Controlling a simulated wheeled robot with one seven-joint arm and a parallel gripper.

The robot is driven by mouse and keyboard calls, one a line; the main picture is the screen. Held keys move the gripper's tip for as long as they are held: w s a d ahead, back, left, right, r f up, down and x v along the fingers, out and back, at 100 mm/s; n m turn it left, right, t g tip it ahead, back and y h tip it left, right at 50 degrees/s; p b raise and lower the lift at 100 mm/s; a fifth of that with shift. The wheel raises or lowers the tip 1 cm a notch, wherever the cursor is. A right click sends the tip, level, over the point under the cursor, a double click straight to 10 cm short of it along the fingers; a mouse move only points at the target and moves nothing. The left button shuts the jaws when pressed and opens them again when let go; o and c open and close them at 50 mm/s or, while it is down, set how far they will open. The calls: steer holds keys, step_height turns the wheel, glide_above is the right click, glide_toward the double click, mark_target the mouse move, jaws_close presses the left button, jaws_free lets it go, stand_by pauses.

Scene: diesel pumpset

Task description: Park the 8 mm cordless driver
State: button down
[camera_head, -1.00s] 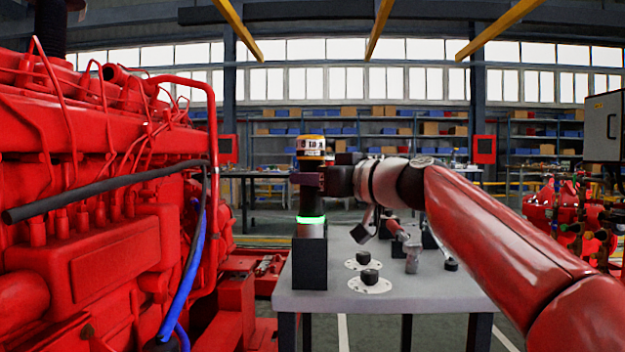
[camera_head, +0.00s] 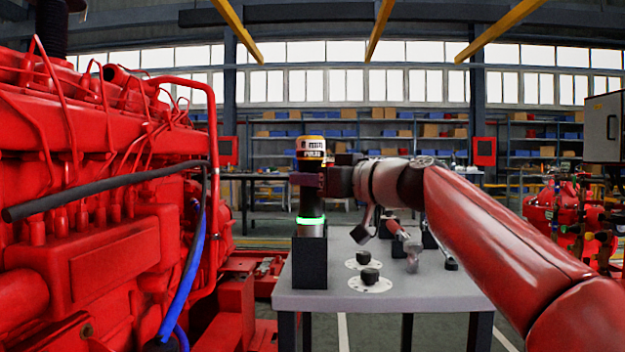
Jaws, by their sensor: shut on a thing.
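The cordless driver (camera_head: 311,148) is upright, with a yellow and black lettered top, a dark body and a glowing green ring (camera_head: 311,220) low down. A short grey section shows under the ring. My gripper (camera_head: 308,180) is shut around the driver's upper body, reaching in from the right. A dark box-shaped holder (camera_head: 310,268) stands at the front left of the grey table, directly below the driver in the picture. The driver's lower end meets or passes behind the holder's top edge; I cannot tell how deep it sits in it. The size marking is not readable.
The grey table (camera_head: 415,298) also carries two pale discs with black knobs (camera_head: 370,284) and some small parts. The red engine (camera_head: 110,230) with a black hose and blue pipe fills the left. My arm crosses the right side. Shelves stand far behind.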

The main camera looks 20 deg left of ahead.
steer(key=shift+f+b, duration=0.7)
steer(key=shift+b, duration=0.05)
steer(key=c, duration=0.9)
jaws_free()
steer(key=shift+o, duration=0.2)
steer(key=shift+f, duration=0.15)
steer(key=shift+d, duration=0.15)
steer(key=v, duration=0.7)
steer(key=shift+s+d, duration=0.15)
steer(key=shift+d, duration=0.1)
